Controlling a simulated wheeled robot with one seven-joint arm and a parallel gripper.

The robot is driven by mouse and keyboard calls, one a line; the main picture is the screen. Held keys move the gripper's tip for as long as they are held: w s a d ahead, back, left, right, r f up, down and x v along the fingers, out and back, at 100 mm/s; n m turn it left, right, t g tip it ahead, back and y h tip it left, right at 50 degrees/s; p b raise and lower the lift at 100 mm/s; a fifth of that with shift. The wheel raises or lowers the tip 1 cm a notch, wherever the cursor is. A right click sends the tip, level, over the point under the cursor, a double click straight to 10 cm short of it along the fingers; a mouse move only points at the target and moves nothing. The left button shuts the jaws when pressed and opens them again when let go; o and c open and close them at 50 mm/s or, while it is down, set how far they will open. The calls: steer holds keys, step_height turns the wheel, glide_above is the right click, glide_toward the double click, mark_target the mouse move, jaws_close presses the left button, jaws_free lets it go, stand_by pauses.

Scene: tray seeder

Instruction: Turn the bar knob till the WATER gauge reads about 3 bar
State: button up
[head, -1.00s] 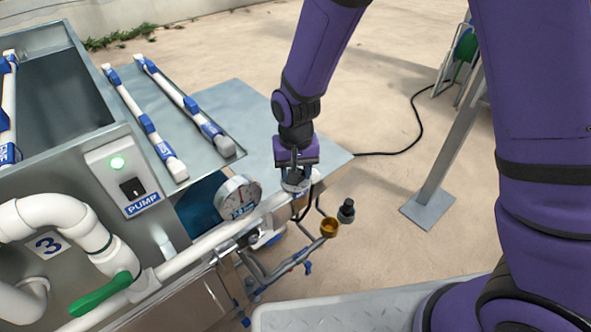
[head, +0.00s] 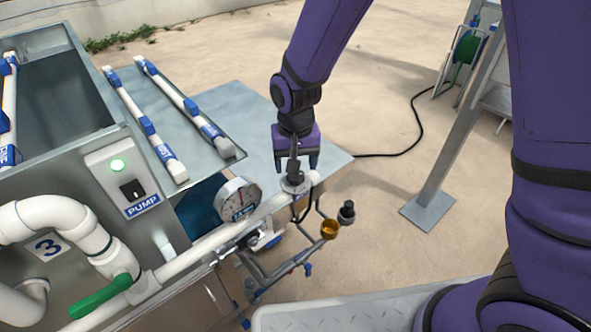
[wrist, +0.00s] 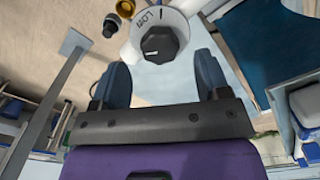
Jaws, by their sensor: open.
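The dark bar knob (wrist: 158,44) sits on a white round housing with a "LOW" marking (wrist: 151,16), just beyond my fingertips in the wrist view. In the head view the white housing (head: 297,186) is at the pipe's right end, under my gripper (head: 296,162). My gripper is open, with one finger on each side of the knob's line in the wrist view and a visible gap to both. The round WATER gauge (head: 237,199) stands on the pipe left of the knob. Its needle is too small to read surely.
The white pipe (head: 215,243) runs left to a green lever (head: 100,297). A pump switch box (head: 123,180) shows a lit green light. A brass cup (head: 329,229) and a black fitting (head: 347,211) are right of the knob. A grey post (head: 440,185) stands farther right.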

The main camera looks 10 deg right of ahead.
step_height(320, 180, up, 7)
steer(key=shift+r, duration=0.2)
stand_by(0.5)
steer(key=s+d+r+t+y, duration=0.1)
steer(key=s+d+r, duration=0.1)
steer(key=d+r, duration=0.5)
steer(key=s+d+r+t, duration=0.1)
steer(key=s+d+r, duration=0.2)
steer(key=d+r, duration=0.4)
steer(key=s+d+r+t+h, duration=0.1)
steer(key=s+d+r+t, duration=0.2)
steer(key=s+d+r, duration=0.3)
steer(key=s+d, duration=0.4)
steer(key=s, duration=0.3)
steer(key=shift+s+d+r, duration=0.2)
steer(key=shift+s+d, duration=0.1)
steer(key=shift+a, duration=0.15)
